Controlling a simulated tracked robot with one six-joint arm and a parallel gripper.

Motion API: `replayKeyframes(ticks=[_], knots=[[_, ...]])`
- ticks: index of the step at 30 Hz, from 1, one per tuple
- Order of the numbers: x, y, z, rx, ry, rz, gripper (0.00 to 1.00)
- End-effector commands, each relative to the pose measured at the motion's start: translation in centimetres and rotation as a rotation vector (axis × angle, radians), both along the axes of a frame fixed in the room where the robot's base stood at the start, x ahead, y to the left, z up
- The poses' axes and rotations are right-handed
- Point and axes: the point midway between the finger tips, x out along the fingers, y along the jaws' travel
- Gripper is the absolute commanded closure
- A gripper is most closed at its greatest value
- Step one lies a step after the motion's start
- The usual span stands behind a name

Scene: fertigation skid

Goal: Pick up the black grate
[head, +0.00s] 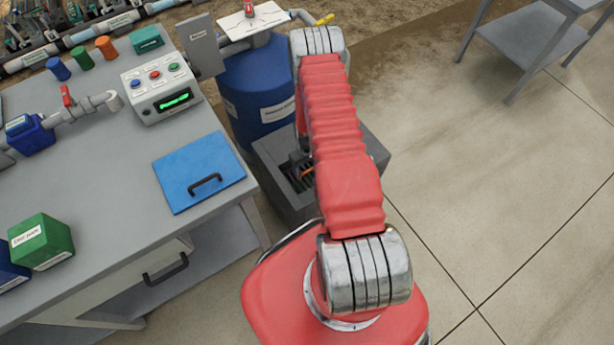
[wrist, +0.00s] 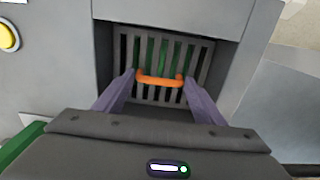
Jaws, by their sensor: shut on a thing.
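The black grate (wrist: 149,96) shows in the wrist view as a dark slatted panel inside a grey box-like recess, with green showing between its slats. An orange handle (wrist: 160,80) crosses its front. My gripper (wrist: 160,79) is shut on this handle, one finger at each end. In the head view, the grate (head: 296,176) is partly visible in the grey box (head: 272,153) on the floor, and my red arm hides much of it. Whether the grate is seated or lifted clear cannot be told.
A grey workbench (head: 95,190) stands to the left, with a control box (head: 160,88) and a blue panel (head: 200,172) on it. A blue drum (head: 258,85) stands behind the grey box. The floor (head: 480,190) to the right is clear up to a metal side table (head: 535,40).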

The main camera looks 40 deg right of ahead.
Motion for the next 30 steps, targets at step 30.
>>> replayKeyframes(ticks=[30], knots=[[0.2, 0.0, 3.3, -0.001, -0.003, 0.001, 0.78]])
